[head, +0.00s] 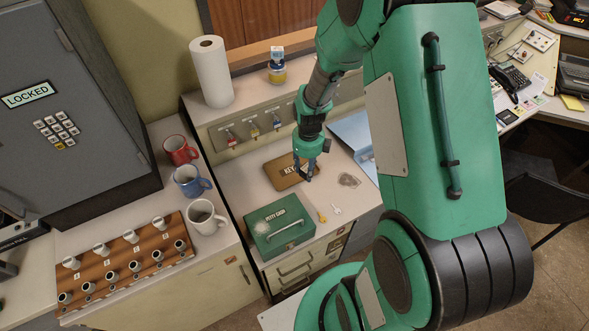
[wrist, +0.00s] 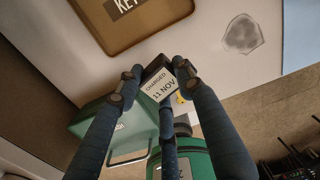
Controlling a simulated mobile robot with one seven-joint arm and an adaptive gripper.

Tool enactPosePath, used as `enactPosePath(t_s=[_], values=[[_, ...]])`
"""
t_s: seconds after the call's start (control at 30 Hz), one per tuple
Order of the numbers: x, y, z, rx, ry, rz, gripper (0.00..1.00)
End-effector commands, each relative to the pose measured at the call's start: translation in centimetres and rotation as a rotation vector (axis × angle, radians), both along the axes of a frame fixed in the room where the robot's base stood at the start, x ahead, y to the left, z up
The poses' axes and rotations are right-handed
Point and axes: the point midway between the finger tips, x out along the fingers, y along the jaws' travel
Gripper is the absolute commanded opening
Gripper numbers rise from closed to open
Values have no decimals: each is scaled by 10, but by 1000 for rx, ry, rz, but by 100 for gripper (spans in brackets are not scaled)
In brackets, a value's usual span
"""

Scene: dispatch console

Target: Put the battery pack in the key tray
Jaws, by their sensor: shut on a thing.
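My gripper (head: 310,172) is shut on the battery pack, a small dark block with a white label reading "CHARGED 11 NOV", seen between the fingers in the wrist view (wrist: 160,86). In the head view the pack is too small and covered to make out clearly. The key tray (head: 279,179) is a shallow brown tray with a "KEY" label, lying on the white counter. In the wrist view the tray (wrist: 148,38) is at the top, beyond the fingertips. In the head view my gripper appears over the tray's right end; its exact height is hard to tell.
A green petty cash box (head: 278,226) stands in front of the tray. Two loose keys (head: 322,217) lie to its right. A grey shield-shaped patch (head: 349,181) is right of the tray. A blue folder (head: 355,138) lies behind that. Hanging keys (head: 254,130) line the back panel.

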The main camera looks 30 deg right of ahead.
Motion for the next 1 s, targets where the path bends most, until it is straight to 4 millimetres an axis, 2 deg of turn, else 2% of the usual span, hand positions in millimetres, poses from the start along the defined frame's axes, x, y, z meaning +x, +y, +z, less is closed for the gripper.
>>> enactPosePath(t_s=[0.2, 0.43, 0.6, 1.0], values=[[51, 0, 2, 0, -1, 201, 0], [95, 2, 4, -1, -1, 394, 0], [109, 3, 5, 0, 0, 460, 0], [110, 3, 4, 0, 0, 470, 0]])
